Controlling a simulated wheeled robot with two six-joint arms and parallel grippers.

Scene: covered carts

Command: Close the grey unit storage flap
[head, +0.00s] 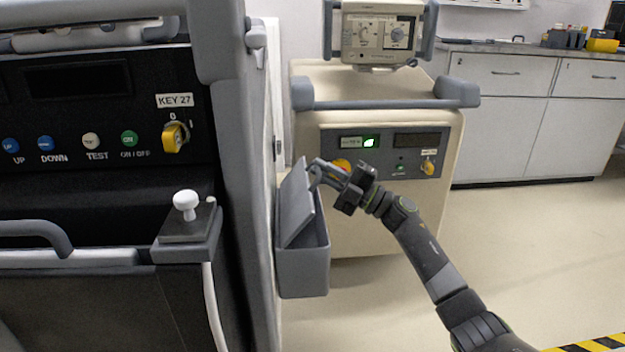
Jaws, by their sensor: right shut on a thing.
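The grey storage box (303,272) is fixed to the right side of the grey unit (240,190). Its grey flap (296,206) stands tilted partly open, with a dark gap between it and the box rim on the right. My right gripper (318,172) reaches in from the right and is shut at the flap's upper edge. The fingertips are small in the picture, and their exact hold on the flap is hard to make out. My left gripper is not in view.
A beige cart (375,205) with a control panel stands just behind my right gripper. White cabinets (530,105) line the back right. The grey unit's black panel has buttons and a yellow key switch (175,137). The floor at the right is clear.

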